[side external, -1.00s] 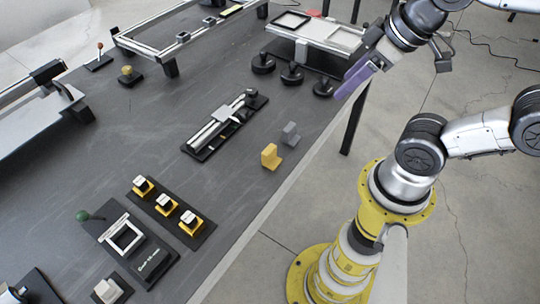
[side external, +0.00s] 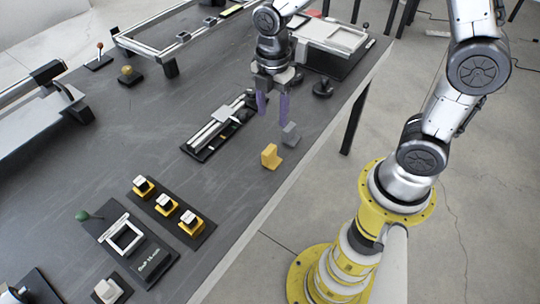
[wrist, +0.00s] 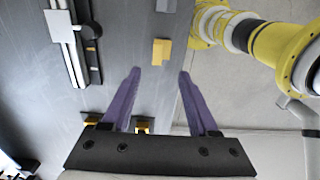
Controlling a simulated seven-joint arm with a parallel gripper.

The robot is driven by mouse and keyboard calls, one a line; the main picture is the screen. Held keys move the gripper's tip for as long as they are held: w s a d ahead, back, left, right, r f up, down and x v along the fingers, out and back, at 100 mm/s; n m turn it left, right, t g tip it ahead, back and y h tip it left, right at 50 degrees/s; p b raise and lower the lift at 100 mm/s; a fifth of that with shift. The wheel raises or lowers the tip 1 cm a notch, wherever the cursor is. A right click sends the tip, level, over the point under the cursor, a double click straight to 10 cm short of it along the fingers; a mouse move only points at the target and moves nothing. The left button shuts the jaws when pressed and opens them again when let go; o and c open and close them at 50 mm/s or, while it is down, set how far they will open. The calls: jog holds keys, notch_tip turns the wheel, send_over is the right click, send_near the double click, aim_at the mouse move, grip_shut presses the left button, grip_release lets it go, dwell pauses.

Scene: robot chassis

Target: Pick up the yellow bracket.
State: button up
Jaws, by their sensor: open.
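The yellow bracket (side external: 270,156) stands on the dark table near its right edge in the side view. It also shows in the wrist view (wrist: 161,51), ahead of the fingertips and roughly between their lines. My gripper (side external: 272,112) is open and empty, with its two purple fingers pointing down above the table, behind the bracket in the side view. The fingers also show in the wrist view (wrist: 159,72), spread wide apart. Nothing hides the bracket.
A grey bracket (side external: 291,134) stands close behind the yellow one, near my fingers. A rail device (side external: 212,128) lies to the left. Several yellow-and-black switches (side external: 166,203) sit on a plate at the front. Bare table lies left of the yellow bracket.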

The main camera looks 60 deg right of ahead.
aim_at(269, 149)
notch_tip(269, 149, down, 8)
jog(key=shift+f, duration=0.15)
jog(key=shift+w+a+f, duration=0.1)
jog(key=shift+a+f, duration=0.1)
jog(key=shift+f, duration=1.1)
jog(key=shift+w+a+f, duration=0.1)
jog(key=shift+a+f, duration=0.1)
jog(key=shift+f, duration=1.1)
jog(key=shift+c, duration=0.3)
grip_shut()
